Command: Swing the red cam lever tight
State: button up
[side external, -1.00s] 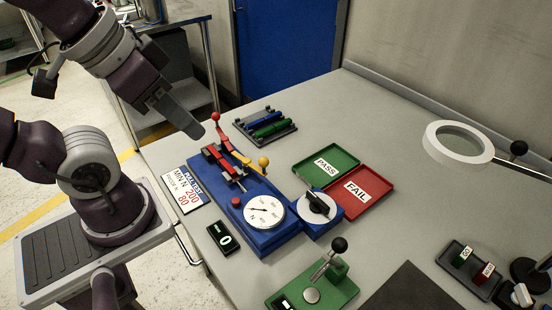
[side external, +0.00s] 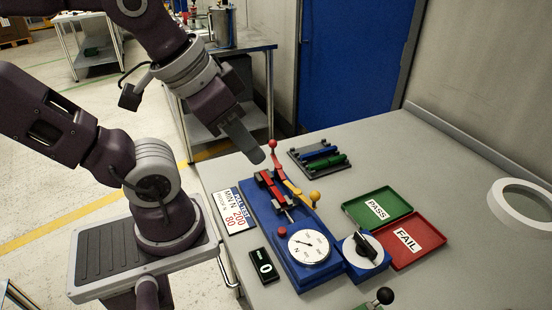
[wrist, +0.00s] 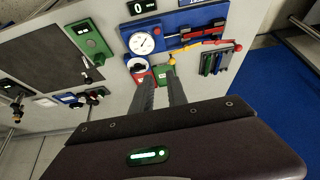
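The blue test fixture (side external: 285,235) stands on the bench with a round white dial (side external: 309,247). The red lever (side external: 275,158), tipped with a red ball, rises at its far end beside a yellow lever (side external: 292,188) with a yellow ball. Red clamp parts (side external: 268,188) lie along the fixture's top. In the wrist view the red lever (wrist: 216,43) lies to the right of the yellow ball. My gripper (side external: 258,156) hangs close to the red ball in the side view; contact cannot be told. In the wrist view its fingers (wrist: 160,76) are apart with nothing between them.
A green PASS tray (side external: 360,201) and a red FAIL tray (side external: 420,228) lie right of the fixture. A dark rack (side external: 312,170) with blue and green pieces sits behind it. A digital readout (side external: 263,267) lies in front left. A ring magnifier (side external: 505,222) hangs at the right.

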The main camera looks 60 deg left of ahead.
jog(key=w+a+n, duration=0.1)
jog(key=n, duration=0.1)
jog(key=w+a+n, duration=0.1)
jog(key=n, duration=0.1)
jog(key=w+a+n+g, duration=0.1)
jog(key=n, duration=0.1)
jog(key=shift+w+n, duration=0.3)
jog(key=shift+w, duration=0.1)
grip_shut()
jog(key=w+a+f+n+g, duration=0.1)
jog(key=a+f+n, duration=0.2)
jog(key=a+n, duration=0.9)
jog(key=w+a+f+n+g, duration=0.1)
jog(key=a+f+n, duration=0.3)
jog(key=a+n, duration=0.8)
jog(key=w+n, duration=0.1)
jog(key=n, duration=0.2)
jog(key=shift+a+f, duration=0.2)
jog(key=shift+a, duration=0.15)
jog(key=w+d+f, duration=0.1)
jog(key=w+f, duration=0.5)
jog(key=f, duration=0.4)
jog(key=shift+d+f, duration=0.15)
jog(key=shift+f, duration=0.1)
